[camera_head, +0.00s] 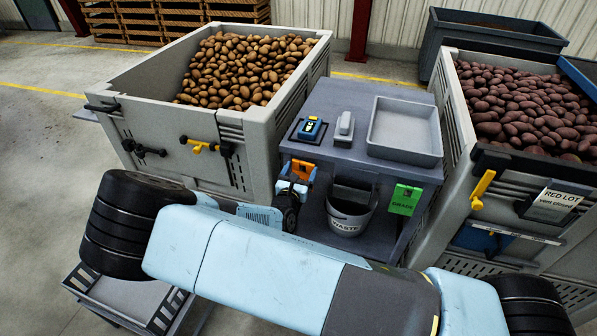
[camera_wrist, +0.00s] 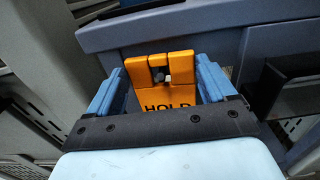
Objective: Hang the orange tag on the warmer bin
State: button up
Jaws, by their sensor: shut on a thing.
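My gripper (camera_head: 300,183) is shut on the orange tag (camera_head: 303,170), in front of the bench between two bins. In the wrist view the tag (camera_wrist: 153,85) sits between the blue fingers, its lettering reading HOLD, with a slot in its top. The left bin (camera_head: 186,120) holds brown potatoes and has a yellow hook-like handle (camera_head: 198,146) on its front. The right bin (camera_head: 452,120) holds dark red potatoes and has a yellow handle (camera_head: 482,189). I cannot tell which bin is warmer. The tag's lower part is hidden in the wrist view.
The bench (camera_head: 345,158) carries a blue-yellow device (camera_head: 310,127), a small grey device (camera_head: 345,126) and a grey tray (camera_head: 404,153). Below are a WASTE bucket (camera_head: 348,223) and a green tag (camera_head: 405,199). A RED LOT card (camera_head: 555,202) is on the right bin.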

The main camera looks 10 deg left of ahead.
jog(key=shift+f, duration=0.15)
jog(key=o, duration=1.1)
jog(key=shift+c, duration=0.2)
jog(key=s+a, duration=0.1)
jog(key=s, duration=1.2)
jog(key=shift+s+a, duration=0.2)
jog(key=shift+s, duration=0.15)
